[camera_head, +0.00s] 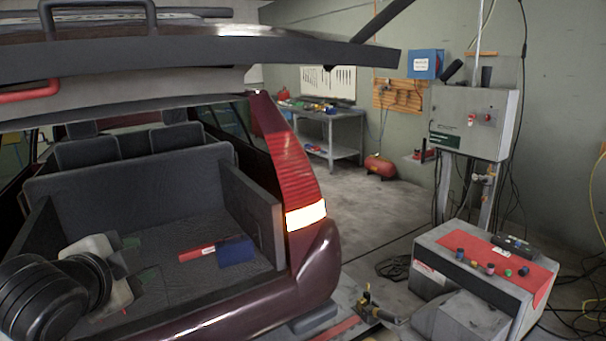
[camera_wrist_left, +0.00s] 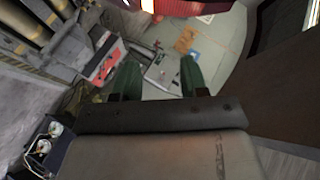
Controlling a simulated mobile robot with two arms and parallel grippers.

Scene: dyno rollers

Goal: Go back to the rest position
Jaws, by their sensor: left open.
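My left gripper (camera_wrist_left: 160,80) shows in the left wrist view as two dark green fingers standing apart, with nothing between them. It is open and empty. In the head view, a black rounded arm part of mine is at the lower left, in front of the car's open trunk; the fingertips cannot be made out there. The dark red car (camera_head: 315,262) stands with its tailgate (camera_head: 220,50) raised. My right gripper is in neither view.
A red and blue item (camera_head: 235,252) lies on the trunk floor. A red-topped machine (camera_head: 435,262) with coloured knobs stands right of the car, below a grey control cabinet (camera_head: 470,122). Cables lie at the far right.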

